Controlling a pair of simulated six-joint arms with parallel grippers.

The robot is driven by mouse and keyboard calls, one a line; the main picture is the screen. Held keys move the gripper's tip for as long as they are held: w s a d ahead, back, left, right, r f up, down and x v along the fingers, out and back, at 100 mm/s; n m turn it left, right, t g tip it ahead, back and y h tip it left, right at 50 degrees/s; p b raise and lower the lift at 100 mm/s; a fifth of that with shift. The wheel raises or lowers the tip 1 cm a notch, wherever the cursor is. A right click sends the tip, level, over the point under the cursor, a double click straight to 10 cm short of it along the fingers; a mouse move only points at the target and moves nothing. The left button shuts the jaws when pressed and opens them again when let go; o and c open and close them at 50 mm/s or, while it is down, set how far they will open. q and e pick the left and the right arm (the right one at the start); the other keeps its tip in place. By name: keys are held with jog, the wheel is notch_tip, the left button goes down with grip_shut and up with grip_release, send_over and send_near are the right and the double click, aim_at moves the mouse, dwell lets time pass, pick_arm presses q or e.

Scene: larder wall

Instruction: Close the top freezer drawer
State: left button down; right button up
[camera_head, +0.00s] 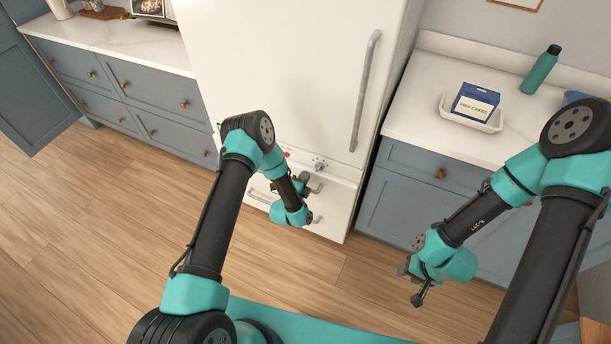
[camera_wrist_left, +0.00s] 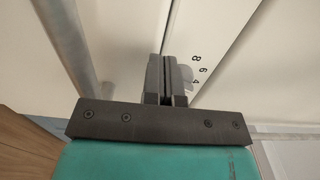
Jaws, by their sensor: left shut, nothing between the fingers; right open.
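The white fridge-freezer (camera_head: 290,65) stands in the middle of the head view. The freezer drawer front (camera_head: 335,203) is low on it, below a strip with a knob (camera_head: 320,165) and a red mark. My left gripper (camera_head: 308,185) is in front of this drawer area and hides part of it. In the left wrist view its fingers (camera_wrist_left: 173,80) are shut and empty, pointing at the white front beside the numbered dial (camera_wrist_left: 187,72). A grey handle bar (camera_wrist_left: 82,45) runs at left there. I cannot tell contact or how far the drawer stands out. My right gripper (camera_head: 412,285) is open and empty.
The long door handle (camera_head: 366,90) is upright above. Blue-grey cabinets with pale counters flank the fridge. On the right counter are a white dish (camera_head: 470,112) with a blue box (camera_head: 474,102) and a teal bottle (camera_head: 541,70). The wood floor (camera_head: 110,210) at left is clear.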

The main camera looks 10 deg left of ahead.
pick_arm(q)
jog(key=shift+w+d, duration=0.1)
jog(key=shift+w, duration=0.4)
jog(key=shift+w+d+r, duration=0.1)
jog(key=shift+w, duration=1.15)
send_near(308, 170)
jog(key=s, duration=0.4)
jog(key=shift+s+a, duration=0.35)
jog(key=shift+a, duration=0.05)
